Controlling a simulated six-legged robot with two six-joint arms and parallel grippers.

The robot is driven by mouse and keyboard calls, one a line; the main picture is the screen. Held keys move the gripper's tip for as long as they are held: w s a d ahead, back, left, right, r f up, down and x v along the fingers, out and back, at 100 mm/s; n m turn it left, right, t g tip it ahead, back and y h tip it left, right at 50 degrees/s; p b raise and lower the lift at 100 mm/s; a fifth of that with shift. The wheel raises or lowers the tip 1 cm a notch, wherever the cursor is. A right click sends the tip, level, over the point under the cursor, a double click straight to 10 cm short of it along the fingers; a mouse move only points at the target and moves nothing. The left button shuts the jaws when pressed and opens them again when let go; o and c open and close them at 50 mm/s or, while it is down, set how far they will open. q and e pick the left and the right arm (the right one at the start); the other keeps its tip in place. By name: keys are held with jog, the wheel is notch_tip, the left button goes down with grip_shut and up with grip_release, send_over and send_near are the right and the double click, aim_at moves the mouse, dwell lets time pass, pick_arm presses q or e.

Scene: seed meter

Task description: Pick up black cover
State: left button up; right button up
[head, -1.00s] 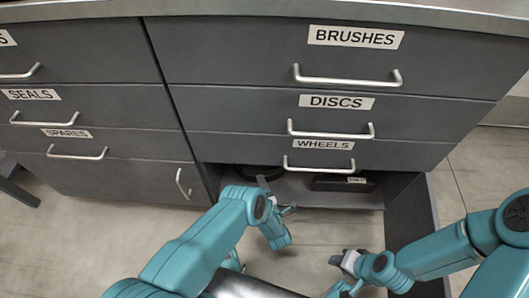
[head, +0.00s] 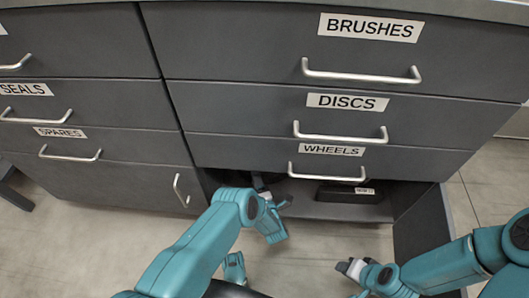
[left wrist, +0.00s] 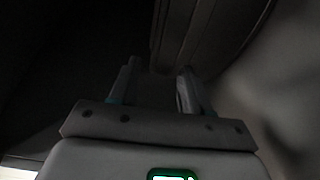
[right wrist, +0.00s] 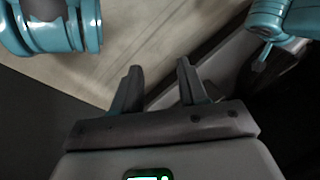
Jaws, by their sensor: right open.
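My left gripper (head: 272,193) reaches into the open compartment under the WHEELS drawer. In the left wrist view it (left wrist: 157,70) is open, its fingers apart with nothing visibly clamped. A dark, curved, ridged thing (left wrist: 200,30), possibly the black cover, lies just beyond the fingertips, nearer the right finger; whether it touches is too dark to tell. In the head view my left arm and the drawer hide most of that spot. My right gripper (head: 350,266) is open and empty outside the cabinet, low in front; it also shows in the right wrist view (right wrist: 158,72).
A flat black box (head: 345,194) with a white label lies on the compartment floor, right of my left gripper. An open door (head: 420,225) stands at the compartment's right side. The WHEELS drawer (head: 250,152) overhangs the opening. The floor in front is clear.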

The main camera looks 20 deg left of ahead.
pick_arm(q)
grip_shut()
jog(key=shift+r, duration=0.1)
jog(key=shift+r, duration=0.1)
pick_arm(e)
jog(key=shift+s+r, duration=0.1)
